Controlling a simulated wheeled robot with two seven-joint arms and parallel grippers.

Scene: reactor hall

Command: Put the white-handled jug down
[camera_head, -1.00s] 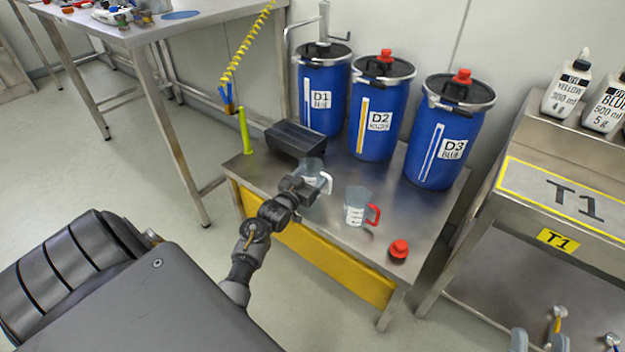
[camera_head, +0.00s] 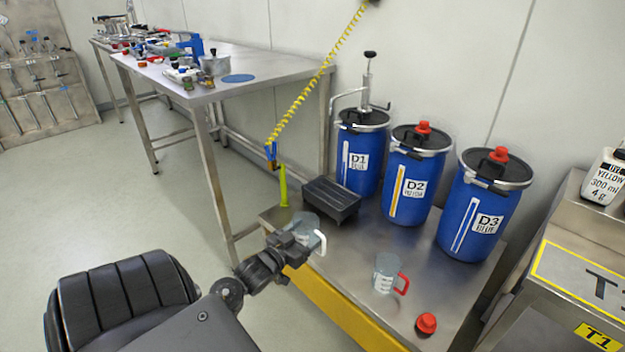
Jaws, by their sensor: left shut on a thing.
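The white-handled jug (camera_head: 308,228) is clear, with its white handle facing right. It is at the left front part of the steel drum bench (camera_head: 455,290). My left gripper (camera_head: 293,240) is shut on the jug and hides part of its near side. I cannot tell whether the jug's base touches the bench top. A second clear jug with a red handle (camera_head: 385,273) stands upright on the bench to the right. My right gripper is not in view.
Blue drums D1 (camera_head: 360,152), D2 (camera_head: 408,175) and D3 (camera_head: 482,205) stand along the back. A dark grey open box (camera_head: 331,200) is just behind the held jug. A red cap (camera_head: 427,323) lies at the front right. Bare bench lies between the jugs.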

